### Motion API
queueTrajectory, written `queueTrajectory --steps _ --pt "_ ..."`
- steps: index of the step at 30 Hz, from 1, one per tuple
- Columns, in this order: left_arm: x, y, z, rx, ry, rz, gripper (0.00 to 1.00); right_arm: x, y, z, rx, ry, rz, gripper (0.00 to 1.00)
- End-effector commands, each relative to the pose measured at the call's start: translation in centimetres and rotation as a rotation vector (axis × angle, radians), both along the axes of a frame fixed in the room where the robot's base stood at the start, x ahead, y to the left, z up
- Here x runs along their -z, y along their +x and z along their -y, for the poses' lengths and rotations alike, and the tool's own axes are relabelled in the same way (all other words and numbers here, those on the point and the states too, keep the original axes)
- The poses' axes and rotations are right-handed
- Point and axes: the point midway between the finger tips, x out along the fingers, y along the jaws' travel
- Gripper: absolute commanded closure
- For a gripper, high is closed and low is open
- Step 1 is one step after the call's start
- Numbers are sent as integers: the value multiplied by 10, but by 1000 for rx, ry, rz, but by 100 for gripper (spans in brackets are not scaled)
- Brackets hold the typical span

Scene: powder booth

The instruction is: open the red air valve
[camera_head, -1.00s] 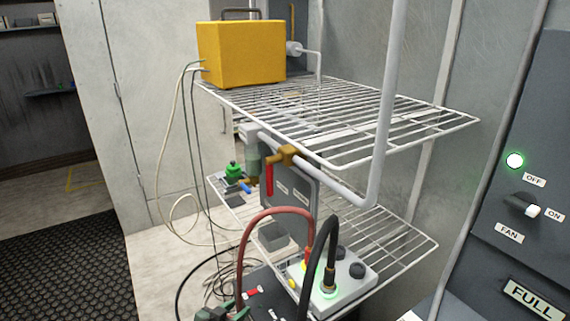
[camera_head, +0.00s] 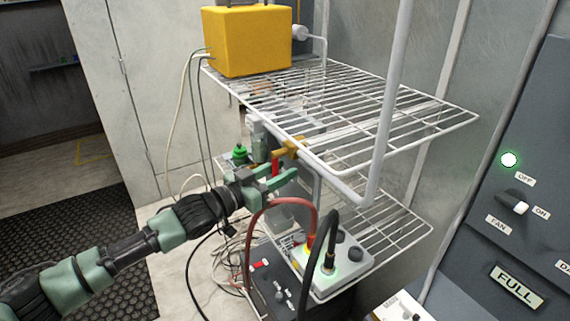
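The red air valve handle (camera_head: 275,166) hangs down from a brass valve body (camera_head: 290,148) on the pipe below the upper wire shelf. My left gripper (camera_head: 278,177) has come in from the left to the handle's lower end. Its two green fingers are apart, and the handle shows just behind or between them; I cannot tell whether they touch it. The fingers partly hide the handle's lower end. My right gripper is not in view.
A yellow box (camera_head: 245,42) stands on the upper wire shelf (camera_head: 350,105). Below are a grey control box (camera_head: 350,268) with red and black hoses, and loose cables. A grey panel with a fan switch (camera_head: 513,201) stands at right.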

Motion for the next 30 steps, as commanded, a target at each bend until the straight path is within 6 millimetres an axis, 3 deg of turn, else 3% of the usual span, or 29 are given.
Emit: queueTrajectory --steps 5,13,17,18,30 --pt "-1 11 10 -1 0 1 64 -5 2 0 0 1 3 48" --pt "1 12 11 0 1 1 64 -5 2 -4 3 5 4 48" --pt "1 12 11 -1 1 1 97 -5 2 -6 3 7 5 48" --pt "1 12 11 -1 1 1 100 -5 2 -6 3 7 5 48" --pt "1 12 10 -1 1 0 100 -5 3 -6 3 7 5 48"
